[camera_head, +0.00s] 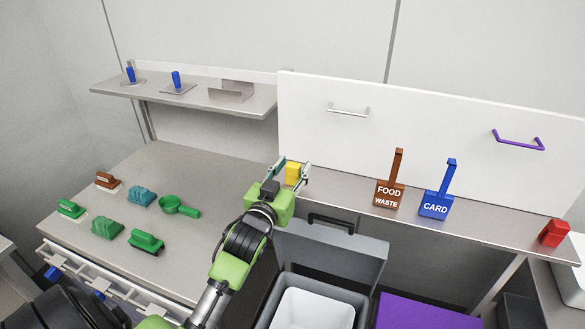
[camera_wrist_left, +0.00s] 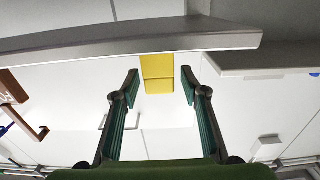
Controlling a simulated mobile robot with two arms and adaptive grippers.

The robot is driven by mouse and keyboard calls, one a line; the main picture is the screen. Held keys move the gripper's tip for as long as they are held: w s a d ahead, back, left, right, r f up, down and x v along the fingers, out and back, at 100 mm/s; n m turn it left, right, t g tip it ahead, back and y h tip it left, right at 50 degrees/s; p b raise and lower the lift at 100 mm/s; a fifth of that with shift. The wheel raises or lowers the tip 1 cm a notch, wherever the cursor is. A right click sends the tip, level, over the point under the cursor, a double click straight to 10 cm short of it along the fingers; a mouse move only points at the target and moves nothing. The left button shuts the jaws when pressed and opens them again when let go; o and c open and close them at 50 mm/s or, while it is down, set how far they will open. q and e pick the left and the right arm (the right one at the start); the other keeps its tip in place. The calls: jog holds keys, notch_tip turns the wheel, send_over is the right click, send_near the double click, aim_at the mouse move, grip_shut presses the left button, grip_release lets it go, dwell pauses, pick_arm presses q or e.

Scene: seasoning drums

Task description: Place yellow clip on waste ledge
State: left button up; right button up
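The yellow clip (camera_head: 293,173) is a small block at the left end of the waste ledge (camera_head: 342,199), close to the white back panel. My left gripper (camera_head: 294,164) reaches over this spot with one finger on each side of the clip. In the left wrist view the yellow clip (camera_wrist_left: 157,72) shows between and beyond the two spread fingertips (camera_wrist_left: 160,81), with a gap on both sides. The gripper is open. The clip appears to rest against the ledge surface, but its contact is partly hidden. My right gripper is not in view.
A brown FOOD WASTE holder (camera_head: 389,194) and a blue CARD holder (camera_head: 434,205) stand on the ledge. A red block (camera_head: 553,232) is at its right end. Grey bins (camera_head: 330,250) stand below. Brushes and a green scoop (camera_head: 180,207) lie on the left table.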

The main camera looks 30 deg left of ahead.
pick_arm(q)
jog(key=shift+r, duration=0.15)
jog(key=shift+s, duration=0.2)
jog(key=b+v, duration=0.3)
jog(key=v, duration=0.8)
jog(key=shift+s, duration=0.35)
jog(key=shift+d, duration=0.15)
